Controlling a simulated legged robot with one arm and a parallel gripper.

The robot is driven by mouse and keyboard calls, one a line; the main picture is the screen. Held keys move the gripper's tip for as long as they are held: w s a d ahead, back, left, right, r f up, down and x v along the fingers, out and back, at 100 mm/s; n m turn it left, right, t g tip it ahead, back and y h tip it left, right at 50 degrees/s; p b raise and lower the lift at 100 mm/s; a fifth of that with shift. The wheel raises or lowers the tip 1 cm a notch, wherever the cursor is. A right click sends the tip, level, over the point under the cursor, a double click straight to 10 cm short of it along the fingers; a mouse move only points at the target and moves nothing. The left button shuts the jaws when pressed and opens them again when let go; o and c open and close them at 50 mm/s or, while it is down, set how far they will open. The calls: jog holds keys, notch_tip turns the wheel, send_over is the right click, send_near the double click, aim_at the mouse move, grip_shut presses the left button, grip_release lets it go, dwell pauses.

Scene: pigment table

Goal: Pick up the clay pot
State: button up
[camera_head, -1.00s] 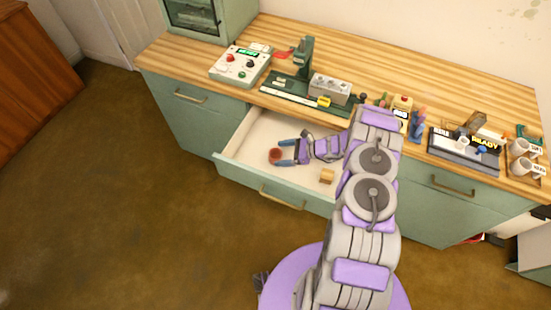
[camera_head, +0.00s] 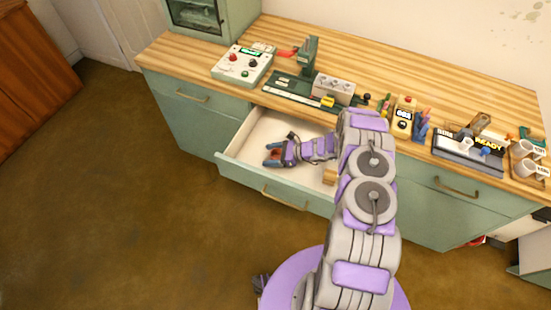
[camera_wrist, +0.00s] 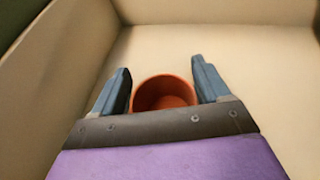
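The clay pot (camera_wrist: 164,93) is a round reddish-brown pot with an open top, inside the pulled-out drawer. In the wrist view it lies between the two blue fingers of my gripper (camera_wrist: 160,78), with its near part hidden behind the gripper body. The fingers are apart, one on each side of the pot. A narrow gap shows at the left finger; the right finger is very close, and contact cannot be told. In the head view my gripper (camera_head: 272,156) reaches low into the drawer, and only a little of the pot shows between the fingers.
The open drawer (camera_head: 240,177) has a pale interior and green front, with walls close to my gripper. A small wooden block (camera_head: 329,177) lies in it, partly hidden by my arm. The wooden countertop (camera_head: 420,75) above holds a control box (camera_head: 242,64), a green press, mugs and other items.

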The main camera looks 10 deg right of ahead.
jog(key=shift+d, duration=0.65)
jog(key=shift+c, duration=1.4)
jog(key=shift+d, duration=0.2)
jog(key=c, duration=0.3)
jog(key=shift+a, duration=0.4)
jog(key=shift+c, duration=1.3)
jog(key=shift+a+r, duration=0.1)
jog(key=shift+a, duration=0.15)
